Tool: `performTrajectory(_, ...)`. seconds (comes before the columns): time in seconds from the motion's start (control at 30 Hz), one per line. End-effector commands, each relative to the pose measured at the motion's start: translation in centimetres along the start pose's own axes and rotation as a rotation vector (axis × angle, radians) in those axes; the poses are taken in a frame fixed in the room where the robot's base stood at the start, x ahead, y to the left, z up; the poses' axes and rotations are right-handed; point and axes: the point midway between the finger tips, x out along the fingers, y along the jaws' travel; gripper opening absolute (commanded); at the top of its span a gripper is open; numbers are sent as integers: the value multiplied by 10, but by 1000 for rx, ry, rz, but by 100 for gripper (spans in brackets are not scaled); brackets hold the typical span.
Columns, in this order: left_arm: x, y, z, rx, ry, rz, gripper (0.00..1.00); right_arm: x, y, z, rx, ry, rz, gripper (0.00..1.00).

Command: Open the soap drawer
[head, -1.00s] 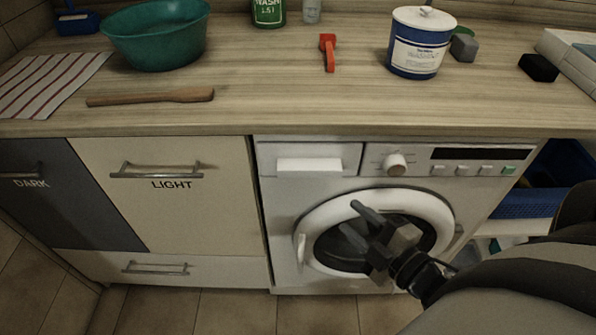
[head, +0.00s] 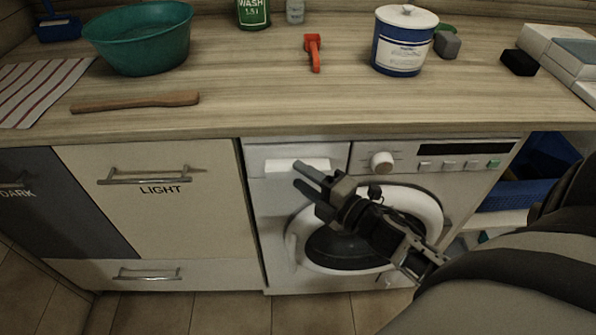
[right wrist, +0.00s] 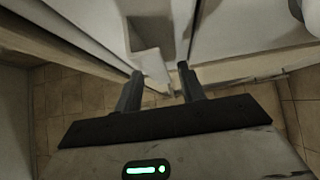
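The soap drawer (head: 256,162) is the white panel at the upper left of the washing machine (head: 268,215), and looks shut. Its pale bar handle (head: 282,166) crosses the front. My left gripper is not in view.
The wooden countertop (head: 240,110) overhangs just above the drawer. The machine's knob (head: 382,162) is to the right and its round door (head: 425,210) is below. A cabinet marked LIGHT (head: 155,220) stands left. A blue basket (head: 510,195) sits on the right shelf. Floor in front is clear.

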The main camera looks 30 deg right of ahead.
Motion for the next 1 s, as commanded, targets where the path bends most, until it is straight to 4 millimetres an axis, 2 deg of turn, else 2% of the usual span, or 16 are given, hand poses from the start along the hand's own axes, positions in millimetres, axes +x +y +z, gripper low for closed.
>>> performTrajectory(0.1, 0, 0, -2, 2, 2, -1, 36, 14, 0, 0, 0, 0, 1, 40)
performTrajectory(0.2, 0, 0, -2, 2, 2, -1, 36, 19, 0, 0, 0, 0, -1, 40)
performTrajectory(0.5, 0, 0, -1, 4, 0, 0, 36, 21, -1, 0, 1, 0, -1, 40)
performTrajectory(0.53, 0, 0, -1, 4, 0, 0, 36, 20, -1, 0, 1, 0, -1, 34)
performTrajectory(0.6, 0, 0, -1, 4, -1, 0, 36, 20, -1, 0, 1, 0, -1, 15)
performTrajectory(0.67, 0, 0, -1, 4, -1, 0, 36, 20, -1, 0, 1, 0, -2, 0)
performTrajectory(0.87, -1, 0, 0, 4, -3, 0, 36, 20, -2, -2, 3, 1, -4, 0)
performTrajectory(1.0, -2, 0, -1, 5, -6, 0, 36, 18, -2, -14, 6, 16, -6, 0)
